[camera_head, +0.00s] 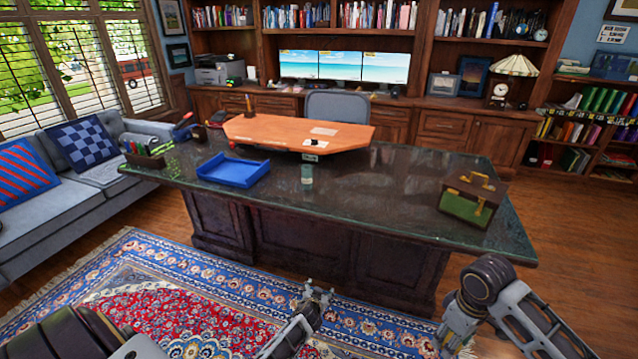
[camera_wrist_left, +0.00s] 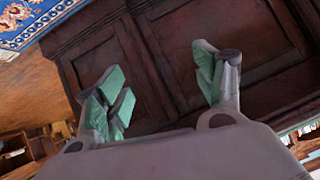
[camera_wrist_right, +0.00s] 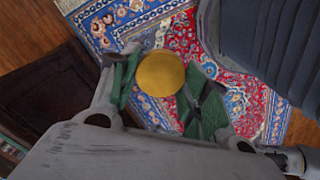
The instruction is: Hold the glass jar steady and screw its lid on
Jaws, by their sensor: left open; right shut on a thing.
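The glass jar (camera_head: 307,175) stands upright near the front edge of the dark stone-topped desk, small in the head view. The lid, a yellow-gold disc (camera_wrist_right: 161,74), shows in the right wrist view. My right gripper (camera_wrist_right: 158,86) is shut on it, with a green-padded finger at each side.
The desk (camera_head: 400,215) has a blue tray (camera_head: 233,170) left of the jar and a green-brown case (camera_head: 472,198) at its right end. A wooden board (camera_head: 290,130) lies behind the jar. A patterned rug (camera_head: 190,290) covers the floor before the desk. A grey sofa (camera_head: 70,208) is at left.

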